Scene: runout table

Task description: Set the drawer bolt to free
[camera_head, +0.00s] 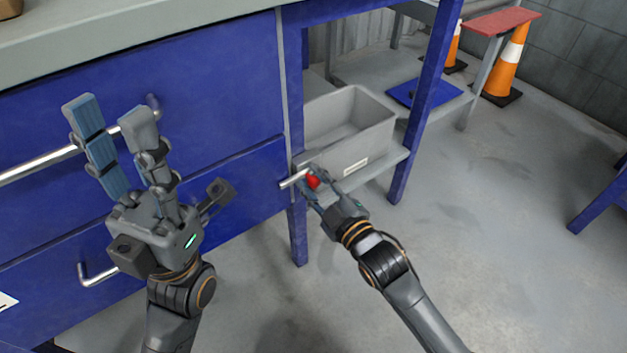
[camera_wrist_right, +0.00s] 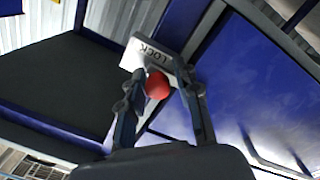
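The drawer bolt has a red ball knob (camera_head: 313,182) and a short silver bar (camera_head: 293,179) at the right end of the lower blue drawer (camera_head: 235,185). My right gripper (camera_head: 308,184) is at the knob. In the right wrist view, the red knob (camera_wrist_right: 158,85) sits between its two fingers (camera_wrist_right: 162,88), close to the left finger, with a gap towards the right one. A pale plate marked LOCK (camera_wrist_right: 150,54) is just beyond the knob. My left gripper (camera_head: 110,112) is open and empty in front of the drawers. The bolt's slot is hidden.
The upper drawer has a long silver handle (camera_head: 40,163) and the lower one a handle (camera_head: 98,280). A grey bin (camera_head: 365,135) stands on a shelf right of the bolt, behind a blue table leg (camera_head: 425,100). Orange cones (camera_head: 508,65) stand far back.

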